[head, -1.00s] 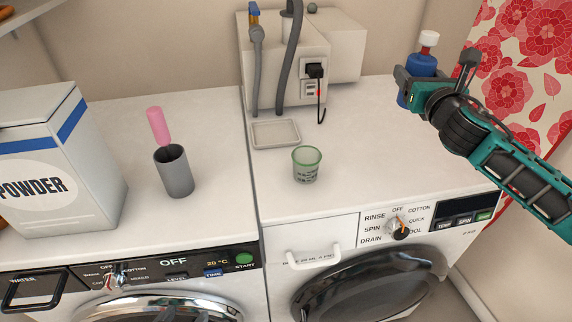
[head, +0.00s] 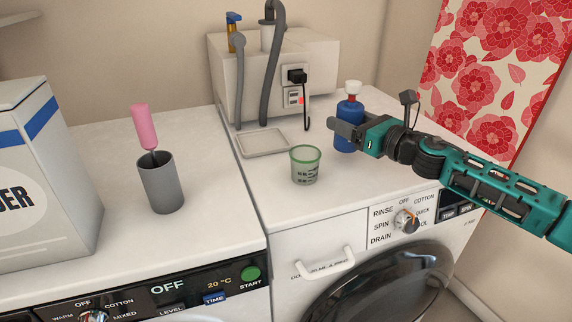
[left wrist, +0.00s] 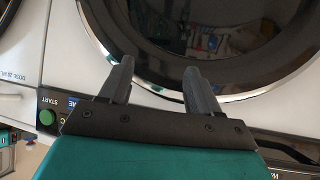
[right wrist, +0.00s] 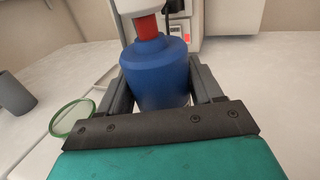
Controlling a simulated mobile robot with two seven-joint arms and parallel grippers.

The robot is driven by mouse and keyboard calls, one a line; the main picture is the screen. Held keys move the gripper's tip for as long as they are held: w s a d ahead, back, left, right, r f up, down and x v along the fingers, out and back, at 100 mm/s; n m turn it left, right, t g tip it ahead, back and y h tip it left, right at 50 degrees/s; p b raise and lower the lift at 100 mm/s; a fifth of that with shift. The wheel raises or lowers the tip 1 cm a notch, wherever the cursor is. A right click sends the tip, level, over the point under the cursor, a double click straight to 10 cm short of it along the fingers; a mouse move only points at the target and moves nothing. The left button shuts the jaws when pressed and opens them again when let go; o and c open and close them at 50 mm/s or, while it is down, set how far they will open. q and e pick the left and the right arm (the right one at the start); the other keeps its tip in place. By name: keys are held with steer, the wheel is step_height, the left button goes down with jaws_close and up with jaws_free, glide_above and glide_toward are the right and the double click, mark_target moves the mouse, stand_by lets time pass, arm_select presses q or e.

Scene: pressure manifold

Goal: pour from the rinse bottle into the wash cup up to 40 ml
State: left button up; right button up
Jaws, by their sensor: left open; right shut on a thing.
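The rinse bottle (head: 347,126) is blue with a red neck and white cap. It is upright over the right washer top, behind and right of the cup; whether its base touches the top is unclear. My right gripper (head: 350,133) is shut on it, with a finger on each side of the blue body (right wrist: 156,70) in the right wrist view. The wash cup (head: 305,166) is a clear green-rimmed cup with dark marks, standing on the washer top; its green rim (right wrist: 73,118) shows at the left in the right wrist view. My left gripper (left wrist: 158,82) is open and empty before a washer door.
A shallow tray (head: 264,143) lies behind the cup, below a white box with hoses (head: 265,75). A grey holder with a pink-handled brush (head: 161,183) and a powder box (head: 40,190) stand on the left machine.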

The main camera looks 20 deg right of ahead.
steer(key=shift+a+f+n+y+b, duration=0.3)
steer(key=shift+a+f+y, duration=0.1)
steer(key=shift+a+f, duration=0.25)
arm_select(q)
steer(key=shift+a+f, duration=0.15)
steer(key=shift+a, duration=0.35)
arm_select(e)
steer(key=shift+s+r, duration=0.1)
steer(key=shift+a+n, duration=0.25)
steer(key=shift+n, duration=0.25)
steer(key=shift+s+a+r+n+g+p, duration=0.2)
steer(key=shift+a+n+p, duration=0.2)
steer(key=shift+n, duration=0.35)
steer(key=shift+s+a+r+n+g+p, duration=0.15)
steer(key=shift+a+n+p, duration=0.1)
steer(key=shift+a+n, duration=0.4)
arm_select(q)
steer(key=r+p, duration=0.1)
steer(key=a+r+p, duration=0.1)
steer(key=p, duration=0.1)
steer(key=s+r+p, duration=0.1)
steer(key=shift+a+r+y+p, duration=0.15)
steer(key=shift+r+y+p, duration=0.15)
arm_select(e)
steer(key=a+r+n, duration=0.1)
steer(key=n, duration=0.1)
steer(key=a+r+n, duration=0.1)
steer(key=r+n, duration=0.1)
steer(key=shift+s+a, duration=0.1)
steer(key=shift+s, duration=0.3)
